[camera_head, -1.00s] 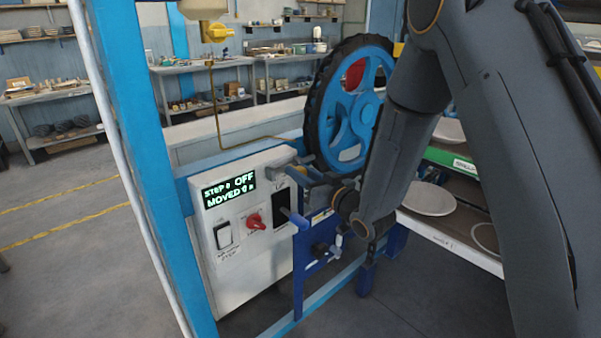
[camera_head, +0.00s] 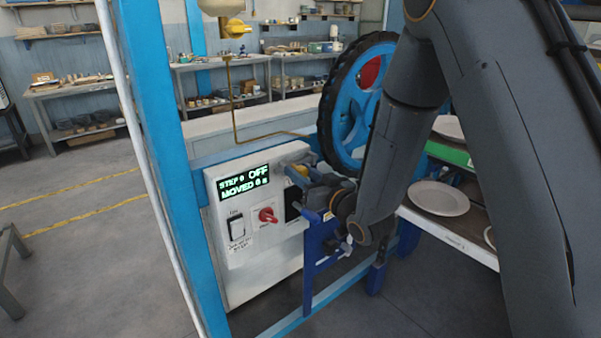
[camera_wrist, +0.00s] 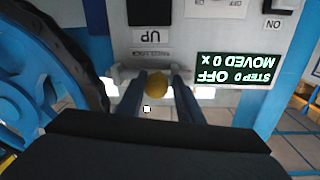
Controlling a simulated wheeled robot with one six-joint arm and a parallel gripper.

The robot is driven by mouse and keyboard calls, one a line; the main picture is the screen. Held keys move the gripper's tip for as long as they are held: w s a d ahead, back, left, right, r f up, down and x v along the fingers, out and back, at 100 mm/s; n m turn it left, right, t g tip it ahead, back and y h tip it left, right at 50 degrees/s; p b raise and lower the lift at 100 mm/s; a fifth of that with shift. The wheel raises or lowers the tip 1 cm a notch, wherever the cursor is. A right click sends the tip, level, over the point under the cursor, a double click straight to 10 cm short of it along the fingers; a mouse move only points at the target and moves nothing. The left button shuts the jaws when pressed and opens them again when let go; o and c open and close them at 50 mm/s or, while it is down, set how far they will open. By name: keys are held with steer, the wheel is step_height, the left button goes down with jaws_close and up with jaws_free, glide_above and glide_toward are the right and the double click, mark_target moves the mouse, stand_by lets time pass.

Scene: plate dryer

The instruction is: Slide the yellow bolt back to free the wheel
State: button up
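The bolt's yellow round knob (camera_head: 301,171) shows at the upper right of the white control box, close to the wheel. In the wrist view the knob (camera_wrist: 157,84) sits between my two fingers, in front of a pale metal bar (camera_wrist: 122,72). My gripper (camera_head: 306,178) is at the knob, its fingers (camera_wrist: 159,92) apart on either side. A narrow gap seems to show beside the knob, so it does not look clamped. The blue wheel (camera_head: 352,120) with a black ribbed tyre stands just behind and right, partly hidden by my arm.
The control box (camera_head: 262,250) carries a display (camera_head: 245,183) reading "STEP 0 OFF, MOVED 0", a red rotary switch (camera_head: 267,216) and a rocker switch (camera_head: 236,228). A blue post (camera_head: 160,150) stands at left. A plate (camera_head: 440,198) lies on the rack at right.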

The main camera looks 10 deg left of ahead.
steer(key=shift+d, duration=0.1)
stand_by(0.5)
steer(key=shift+s+d, duration=0.25)
steer(key=shift+s, duration=0.05)
steer(key=b+v, duration=0.2)
steer(key=v, duration=0.5)
steer(key=shift+b, duration=0.35)
